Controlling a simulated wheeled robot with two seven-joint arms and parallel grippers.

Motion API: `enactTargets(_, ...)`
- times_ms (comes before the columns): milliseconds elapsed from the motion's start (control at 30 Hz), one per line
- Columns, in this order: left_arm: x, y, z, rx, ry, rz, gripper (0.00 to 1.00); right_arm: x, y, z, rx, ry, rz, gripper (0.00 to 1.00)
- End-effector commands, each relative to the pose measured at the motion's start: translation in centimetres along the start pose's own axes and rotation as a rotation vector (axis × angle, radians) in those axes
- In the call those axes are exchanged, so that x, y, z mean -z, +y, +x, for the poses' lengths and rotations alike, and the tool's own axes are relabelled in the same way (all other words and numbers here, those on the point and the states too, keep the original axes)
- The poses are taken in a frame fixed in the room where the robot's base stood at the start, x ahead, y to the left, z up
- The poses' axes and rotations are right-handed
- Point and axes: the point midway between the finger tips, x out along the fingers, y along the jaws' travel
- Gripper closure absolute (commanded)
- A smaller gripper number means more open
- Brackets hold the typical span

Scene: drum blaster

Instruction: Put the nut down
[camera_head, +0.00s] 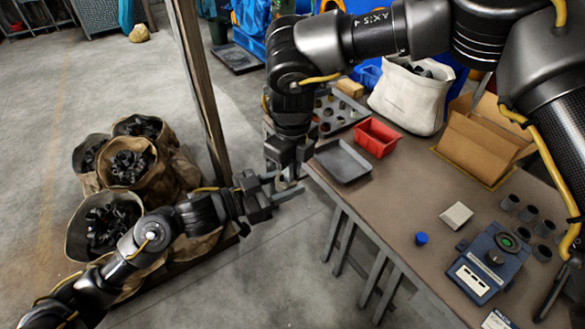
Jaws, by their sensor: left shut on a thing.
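My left gripper (284,186) comes in from the lower left and is beside the near-left edge of the workbench (400,185). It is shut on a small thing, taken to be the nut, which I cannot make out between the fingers. My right gripper (290,156) hangs down from the upper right arm, just above and close to the left one, at the bench's left end. Its fingers are partly hidden, so I cannot tell whether they are open. A dark shallow tray (343,161) lies on the bench right of both grippers.
A red bin (377,138), a tray of small parts (335,114), a white sack (408,99) and a cardboard box (478,143) stand farther back. A blue device (486,262) and dark cylinders sit at right. Filled sacks (128,165) and a post (203,90) are left. The bench's front middle is clear.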

Motion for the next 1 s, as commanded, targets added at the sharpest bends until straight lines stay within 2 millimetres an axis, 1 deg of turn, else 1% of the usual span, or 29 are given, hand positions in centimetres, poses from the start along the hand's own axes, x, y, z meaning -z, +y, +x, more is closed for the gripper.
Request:
enactTargets(133,0.1,-0.1,0.0,0.001,0.001,0.001,1.0,0.1,-0.2,0.0,0.004,0.002,0.004,1.0)
enactTargets(167,0.1,-0.1,0.0,0.001,0.001,0.001,0.54,0.1,-0.2,0.0,0.004,0.001,0.005,1.0)
enactTargets(300,0.0,-0.1,0.0,0.001,0.001,0.001,0.36,0.1,-0.2,0.0,0.004,0.001,0.004,1.0)
enactTargets(333,0.0,-0.1,0.0,0.001,0.0,0.001,0.33,0.1,-0.2,0.0,0.004,0.001,0.004,1.0)
enactTargets(567,0.0,0.0,0.0,0.001,0.0,0.0,0.33,0.1,-0.2,0.0,0.003,0.001,0.003,1.0)
enactTargets(667,-0.1,-0.1,-0.4,0.002,-0.001,0.0,0.33,0.0,-0.2,0.0,0.003,0.001,0.003,1.0)
enactTargets(767,-0.1,-0.1,-1.5,0.002,-0.002,0.0,0.33,0.0,-0.1,0.0,0.003,0.001,0.003,1.0)
enactTargets(867,-0.1,-0.1,-3.5,0.002,-0.004,0.001,0.33,0.0,-0.1,0.0,0.003,0.001,0.003,1.0)
enactTargets(1000,-0.1,0.0,-6.5,0.001,-0.005,0.001,0.33,0.0,-0.1,0.0,0.003,0.001,0.003,1.0)
